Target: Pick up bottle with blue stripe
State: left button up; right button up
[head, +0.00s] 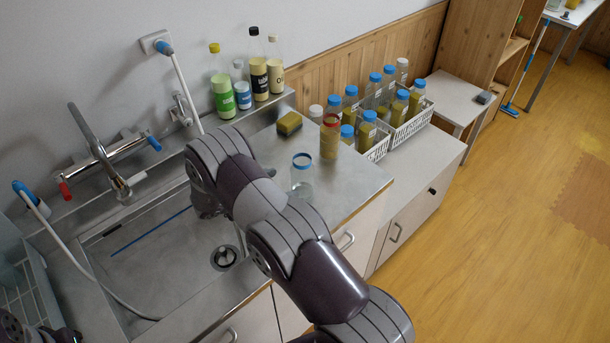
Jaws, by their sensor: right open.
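A clear, pale bottle with a blue stripe (302,184) near its top stands upright on the steel counter, right of the sink. A yellowish bottle with a red stripe (329,142) stands just behind it and to the right. My right arm reaches across the front of the counter. Its gripper (207,207) is over the sink, left of the blue-striped bottle and apart from it, mostly hidden by my own arm links. It is open, and I see nothing held in it.
White baskets (411,124) with several blue-capped bottles stand at the back right. A yellow sponge (289,123) lies behind the blue-striped bottle. Sauce bottles (222,94) line the back ledge. The tap (105,160) rises at the sink's left. Counter right of the bottle is clear.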

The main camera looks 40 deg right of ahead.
aim_at(294, 181)
jog(key=shift+p+x, duration=0.3)
jog(key=shift+x, duration=0.8)
jog(key=x, duration=0.2)
jog(key=p+x, duration=0.1)
jog(key=x, duration=0.1)
jog(key=p+x, duration=0.1)
jog(key=x, duration=0.1)
jog(key=shift+s+d+r, duration=0.1)
jog(key=shift+s+r, duration=0.2)
jog(key=shift+s, duration=0.05)
jog(key=shift+d+f, duration=0.1)
jog(key=shift+f, duration=0.05)
pick_arm(q)
jog(key=r, duration=0.3)
jog(key=shift+w+a, duration=0.15)
jog(key=shift+a, duration=0.1)
pick_arm(e)
jog(key=shift+w, duration=0.15)
jog(key=c, duration=1.1)
